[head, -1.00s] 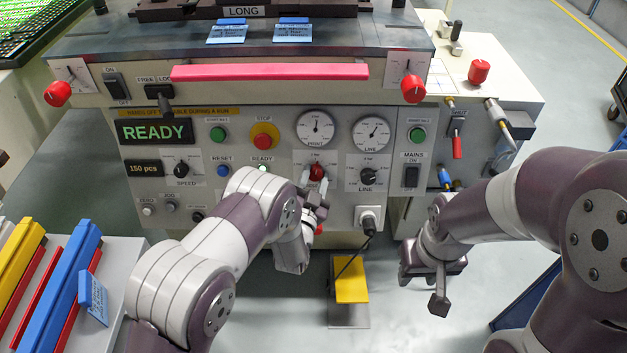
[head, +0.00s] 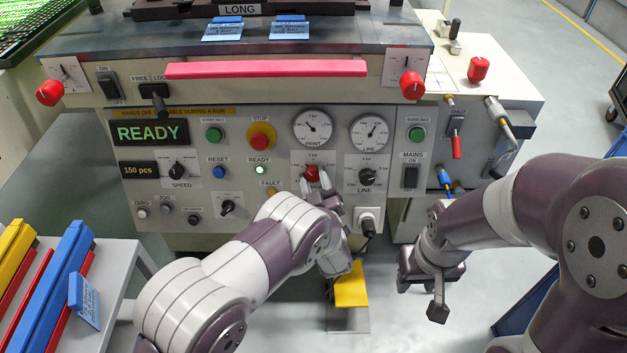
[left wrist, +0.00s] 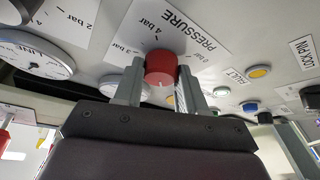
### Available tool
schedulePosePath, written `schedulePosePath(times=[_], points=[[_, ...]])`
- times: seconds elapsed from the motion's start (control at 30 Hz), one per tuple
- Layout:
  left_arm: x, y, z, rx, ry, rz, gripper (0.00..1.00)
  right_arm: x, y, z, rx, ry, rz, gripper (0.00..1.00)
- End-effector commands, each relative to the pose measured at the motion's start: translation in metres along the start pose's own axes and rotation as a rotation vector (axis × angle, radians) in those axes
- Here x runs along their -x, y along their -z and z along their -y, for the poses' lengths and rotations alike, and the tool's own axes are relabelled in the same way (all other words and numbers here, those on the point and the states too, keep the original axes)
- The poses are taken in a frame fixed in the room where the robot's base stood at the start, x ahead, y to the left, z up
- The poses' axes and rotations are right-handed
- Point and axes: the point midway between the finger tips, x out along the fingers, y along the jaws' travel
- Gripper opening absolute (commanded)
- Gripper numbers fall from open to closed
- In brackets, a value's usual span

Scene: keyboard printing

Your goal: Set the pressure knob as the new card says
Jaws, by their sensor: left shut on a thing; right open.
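The red pressure knob (head: 312,174) sits on the front panel below the print gauge (head: 313,128). My left gripper (head: 314,184) is shut on it, one finger on each side. In the left wrist view the knob (left wrist: 161,69) lies between the fingers, beside a plate (left wrist: 176,35) reading PRESSURE, with bar marks partly covered. The print gauge needle points to the upper left. Two blue cards (head: 222,31) (head: 290,28) lie on top of the machine; their writing is too small to read. My right gripper (head: 422,296) is open and empty at the right.
The line knob (head: 367,177) and line gauge (head: 371,132) are close to the right of the pressure knob. A plug (head: 368,224) sits below. The display (head: 150,132) reads READY. Another blue card (head: 84,299) is on the left table. A yellow pedal (head: 351,286) stands on the floor.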

Motion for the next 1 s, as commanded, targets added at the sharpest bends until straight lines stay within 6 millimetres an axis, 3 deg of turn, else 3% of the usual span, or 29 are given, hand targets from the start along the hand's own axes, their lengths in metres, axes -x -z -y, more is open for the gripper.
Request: schedulePosePath(times=[0.5,1.0], points=[[0.0009,-0.0014,-0.0017,0.312,0.163,0.005,0.10,-0.0005,-0.0001,0.0000,0.000,0.000,0.000,0.43],[0.0007,-0.0012,-0.0017,0.387,0.202,0.004,0.10,-0.0002,0.0000,0.0000,0.000,0.000,0.000,0.43]])
